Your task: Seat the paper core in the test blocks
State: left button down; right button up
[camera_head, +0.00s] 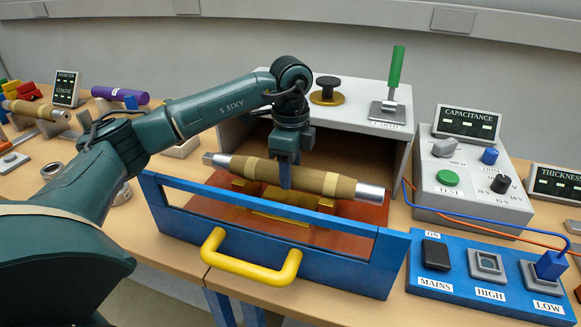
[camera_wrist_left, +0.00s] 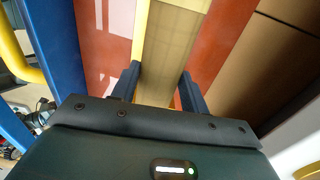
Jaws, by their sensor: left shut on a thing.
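The paper core (camera_head: 287,176) is a tan tapered roll with pale bands and metal shaft ends. It lies nearly level across the blue-framed drawer, over the brass test blocks (camera_head: 327,205). My left gripper (camera_head: 286,182) comes down from above at the core's middle and is shut on it. In the left wrist view, the fingers (camera_wrist_left: 157,87) stand on either side of the tan core (camera_wrist_left: 174,50). The core and fingers partly hide the blocks; I cannot tell whether the core touches them. My right gripper is not in view.
The open drawer has a red floor (camera_head: 208,208) and a yellow handle (camera_head: 250,262). The grey cabinet (camera_head: 400,140) behind carries a green-handled EARTH lever (camera_head: 395,72). A blue switch panel (camera_head: 488,278) and the capacitance unit (camera_head: 468,180) stand to the right, with cables.

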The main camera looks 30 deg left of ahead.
pick_arm(q)
jog(key=shift+f, duration=0.25)
jog(key=c, duration=0.9)
grip_release()
jog(key=shift+o, duration=1.2)
jog(key=shift+f, duration=0.15)
notch_tip(320, 180, up, 13)
jog(key=shift+r, duration=0.2)
